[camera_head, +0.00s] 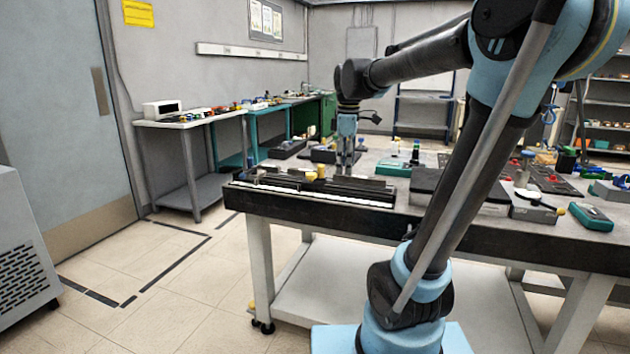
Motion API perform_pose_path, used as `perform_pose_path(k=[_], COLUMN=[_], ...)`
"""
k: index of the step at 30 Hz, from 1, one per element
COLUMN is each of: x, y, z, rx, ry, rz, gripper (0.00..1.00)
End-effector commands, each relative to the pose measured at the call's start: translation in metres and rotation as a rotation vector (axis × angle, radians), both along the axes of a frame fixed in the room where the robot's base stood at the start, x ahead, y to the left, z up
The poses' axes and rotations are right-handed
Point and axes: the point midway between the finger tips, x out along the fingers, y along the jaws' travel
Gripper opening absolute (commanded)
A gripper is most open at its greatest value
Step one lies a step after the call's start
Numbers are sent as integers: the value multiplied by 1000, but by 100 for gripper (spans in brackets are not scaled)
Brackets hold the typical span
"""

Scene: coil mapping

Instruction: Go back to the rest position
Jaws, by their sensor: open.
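My arm reaches from the lower right up and over the workbench (530,240). My gripper (346,172) points down at the arm's far end, above the left part of the bench. It is small here, and its fingertips are close to a long black fixture (350,190) on the bench. I cannot tell whether they touch it. I see nothing clearly held. A yellow piece (321,171) stands on the fixture, just left of the gripper.
A side table (190,122) with small items stands along the left wall. A grey cabinet (22,255) is at far left. The floor (190,285) between is clear.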

Motion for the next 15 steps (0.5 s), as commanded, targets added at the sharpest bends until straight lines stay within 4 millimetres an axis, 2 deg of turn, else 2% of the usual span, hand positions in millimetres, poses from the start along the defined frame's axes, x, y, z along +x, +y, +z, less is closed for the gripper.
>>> perform_pose_path(k=[1, 6, 15], x=[-15, -56, -127], y=[-10, -36, -71], z=[-9, -39, -105], rx=[5, 28, 75], ry=[-6, -25, -58], rz=[-71, -321, -761], gripper=[50, 50, 50])
